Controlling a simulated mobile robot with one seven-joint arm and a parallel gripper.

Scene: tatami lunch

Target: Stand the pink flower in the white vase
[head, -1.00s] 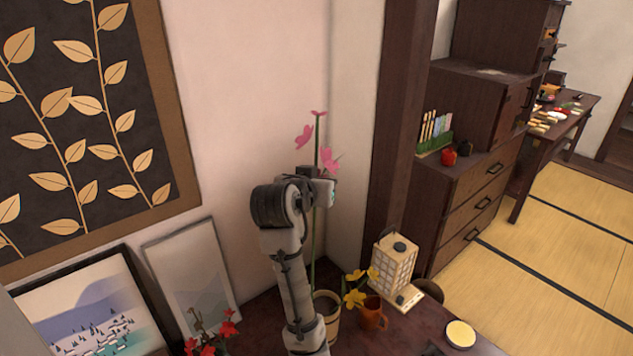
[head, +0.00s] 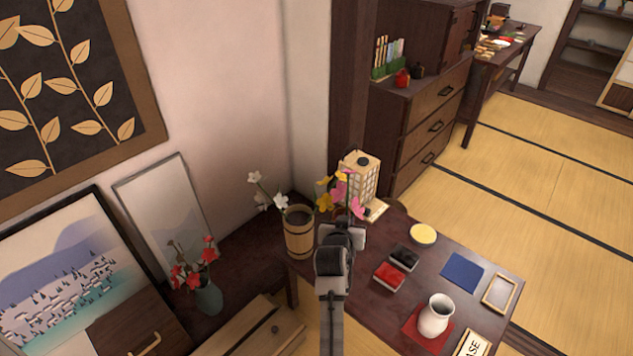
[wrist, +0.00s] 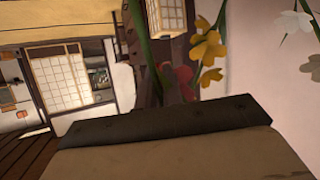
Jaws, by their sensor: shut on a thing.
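The pink flower (head: 357,208) shows its pink blossoms just above my gripper (head: 350,234) in the head view. My gripper is shut on its stem; the grip itself is mostly hidden by the wrist. A green stem (wrist: 137,22) crosses the top of the wrist view. The white vase (head: 436,318) stands upright on a red mat (head: 410,338) on the dark table, to the right of and nearer than my gripper. The vase looks empty.
A wooden bucket (head: 299,246) with white flowers (head: 280,201) stands left of my gripper. Yellow flowers (head: 324,198) and a paper lantern (head: 362,165) are close behind it. Red and black boxes (head: 389,275) and a blue cloth (head: 462,272) lie between them and the table's right side.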

